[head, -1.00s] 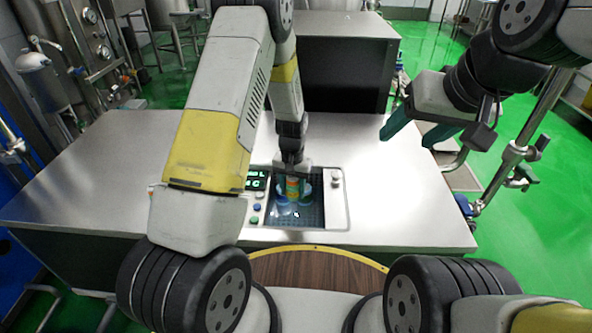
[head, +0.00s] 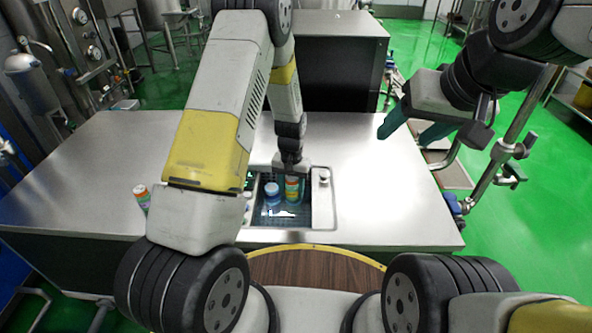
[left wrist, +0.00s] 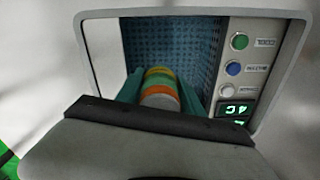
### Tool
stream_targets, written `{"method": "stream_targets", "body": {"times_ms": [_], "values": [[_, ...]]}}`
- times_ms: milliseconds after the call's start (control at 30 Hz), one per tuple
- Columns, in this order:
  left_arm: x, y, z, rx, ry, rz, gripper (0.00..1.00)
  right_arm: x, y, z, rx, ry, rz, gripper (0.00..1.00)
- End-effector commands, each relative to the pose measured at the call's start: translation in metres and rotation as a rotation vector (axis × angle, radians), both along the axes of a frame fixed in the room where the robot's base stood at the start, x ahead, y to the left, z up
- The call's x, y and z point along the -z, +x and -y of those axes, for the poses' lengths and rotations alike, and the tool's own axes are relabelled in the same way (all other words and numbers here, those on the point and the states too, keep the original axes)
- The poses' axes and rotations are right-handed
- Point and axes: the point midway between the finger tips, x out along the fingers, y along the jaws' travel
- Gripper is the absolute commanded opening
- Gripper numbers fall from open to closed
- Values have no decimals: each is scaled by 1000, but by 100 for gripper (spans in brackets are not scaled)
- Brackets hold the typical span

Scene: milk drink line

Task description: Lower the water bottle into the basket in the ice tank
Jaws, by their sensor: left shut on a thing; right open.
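A bottle with orange and green bands (head: 293,184) is in my left gripper (head: 291,188), which is shut on it over the ice tank opening. In the left wrist view the same bottle (left wrist: 160,88) is between the teal fingers, with a grey-white end towards the camera. The ice tank (head: 321,212) is set in the counter. A dark blue mesh (left wrist: 205,45) lines it, and I cannot tell whether the bottle's lower end touches anything. A blue-topped item (head: 271,190) is in the tank, left of the held bottle. My right gripper (head: 405,122) is open and empty above the counter's right side.
An orange-capped bottle (head: 141,195) stands on the metal counter (head: 100,170), left of the tank and partly behind my left arm. Buttons and a lit display (left wrist: 236,110) line the tank's panel. A dark box-shaped unit (head: 327,75) stands behind. The counter's right side is clear.

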Motion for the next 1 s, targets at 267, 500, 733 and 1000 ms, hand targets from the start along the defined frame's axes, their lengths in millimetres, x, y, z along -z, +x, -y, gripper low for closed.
{"method": "stream_targets", "body": {"times_ms": [267,500,733,1000], "values": [[3,0,0,0,0,0,0,0,0,0,0,0,0,61],[15,0,0,0,0,-1,0,0,0,0,0,0,0,61],[27,0,0,0,0,0,0,0,0,0,0,0,0,61],[40,0,0,0,0,-1,0,0,0,0,0,0,0,61]]}}
